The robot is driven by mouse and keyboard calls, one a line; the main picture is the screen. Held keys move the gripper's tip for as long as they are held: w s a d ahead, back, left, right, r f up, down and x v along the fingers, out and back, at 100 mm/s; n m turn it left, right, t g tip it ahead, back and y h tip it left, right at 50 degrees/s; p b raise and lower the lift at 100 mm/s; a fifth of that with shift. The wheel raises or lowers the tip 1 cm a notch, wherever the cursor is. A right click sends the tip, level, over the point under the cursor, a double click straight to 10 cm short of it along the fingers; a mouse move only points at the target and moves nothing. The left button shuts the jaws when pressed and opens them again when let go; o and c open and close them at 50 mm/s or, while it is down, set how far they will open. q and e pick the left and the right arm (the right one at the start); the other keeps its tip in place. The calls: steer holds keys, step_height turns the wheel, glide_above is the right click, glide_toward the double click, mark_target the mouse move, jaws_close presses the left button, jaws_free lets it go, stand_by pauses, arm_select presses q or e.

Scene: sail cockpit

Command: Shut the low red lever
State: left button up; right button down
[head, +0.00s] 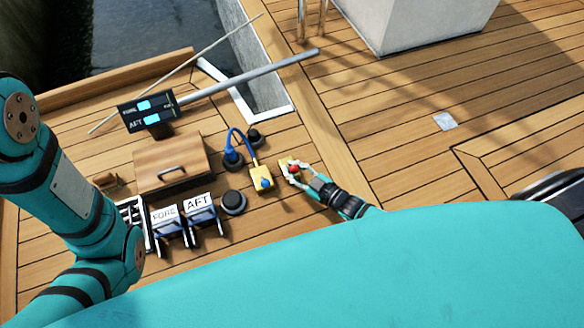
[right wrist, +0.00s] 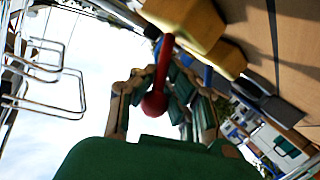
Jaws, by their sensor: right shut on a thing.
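The red lever (head: 294,168) is on a small yellow block (head: 285,161) on the wooden deck, right of centre in the head view. My right gripper (head: 296,175) is at it and partly covers it. In the right wrist view the red lever (right wrist: 164,60) runs from the yellow block (right wrist: 190,22) to a round red knob (right wrist: 154,103) between the fingers of my right gripper (right wrist: 155,82). The gripper is shut on the lever. My left arm comes in at the left of the head view, but its gripper does not show.
A black round fitting (head: 233,202), FORE (head: 165,214) and AFT (head: 198,202) labelled pieces and a wooden hatch (head: 172,163) lie further left.

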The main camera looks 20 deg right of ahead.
steer(key=shift+d, duration=0.2)
stand_by(0.3)
steer(key=c, duration=1.1)
jaws_free()
steer(key=shift+a, duration=0.1)
steer(key=v, duration=1.2)
steer(key=shift+f, duration=0.1)
